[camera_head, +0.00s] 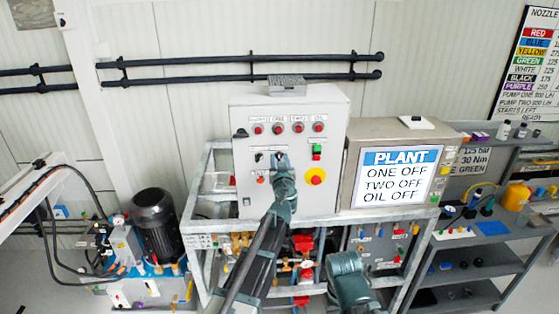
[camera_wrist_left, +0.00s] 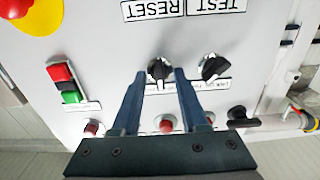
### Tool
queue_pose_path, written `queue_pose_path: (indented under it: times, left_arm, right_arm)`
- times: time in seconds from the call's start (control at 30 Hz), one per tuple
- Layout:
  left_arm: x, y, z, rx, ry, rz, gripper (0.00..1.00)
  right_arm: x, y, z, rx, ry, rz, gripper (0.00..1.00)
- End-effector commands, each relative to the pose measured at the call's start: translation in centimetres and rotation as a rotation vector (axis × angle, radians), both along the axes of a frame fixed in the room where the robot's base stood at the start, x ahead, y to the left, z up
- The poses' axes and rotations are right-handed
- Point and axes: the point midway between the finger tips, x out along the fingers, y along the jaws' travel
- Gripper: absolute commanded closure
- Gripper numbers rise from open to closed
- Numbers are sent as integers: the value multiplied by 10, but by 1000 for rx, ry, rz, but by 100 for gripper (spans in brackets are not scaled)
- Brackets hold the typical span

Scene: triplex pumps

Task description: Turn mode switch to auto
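The grey control cabinet (camera_head: 240,190) stands in front of me with two black rotary switches on its face. One black switch (camera_wrist_left: 158,70) is between the fingertips of my left gripper (camera_wrist_left: 159,80) in the wrist view, which shows the panel upside down. The fingers stand on either side of it, spread apart; contact is not clear. The other black switch (camera_wrist_left: 214,68) is just to its right there. I cannot read which one is the mode switch. In the head view my left gripper (camera_head: 279,160) covers the nearer switch. My right gripper is not in view.
A red emergency button on yellow (camera_head: 316,176) and green and red buttons (camera_head: 317,151) sit right of the gripper. Red lamps (camera_head: 298,127) run above. A PLANT screen (camera_head: 397,178) reads ONE OFF, TWO OFF, OIL OFF. Pipes and frame lie below.

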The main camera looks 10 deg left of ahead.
Motion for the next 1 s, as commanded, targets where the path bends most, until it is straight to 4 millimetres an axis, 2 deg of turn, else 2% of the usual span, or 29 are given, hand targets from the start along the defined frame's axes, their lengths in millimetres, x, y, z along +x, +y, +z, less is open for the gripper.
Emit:
queue_pose_path:
  times: [0.03,0.23,0.67,1.0]
  left_arm:
    - [0,0,0,0,0,0,65]
    - [0,0,0,0,0,0,100]
    - [0,0,0,17,5,0,100]
    - [0,-1,0,208,62,0,100]
  right_arm:
    - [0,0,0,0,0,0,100]
    - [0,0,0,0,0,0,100]
    - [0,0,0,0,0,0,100]
    - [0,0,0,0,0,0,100]
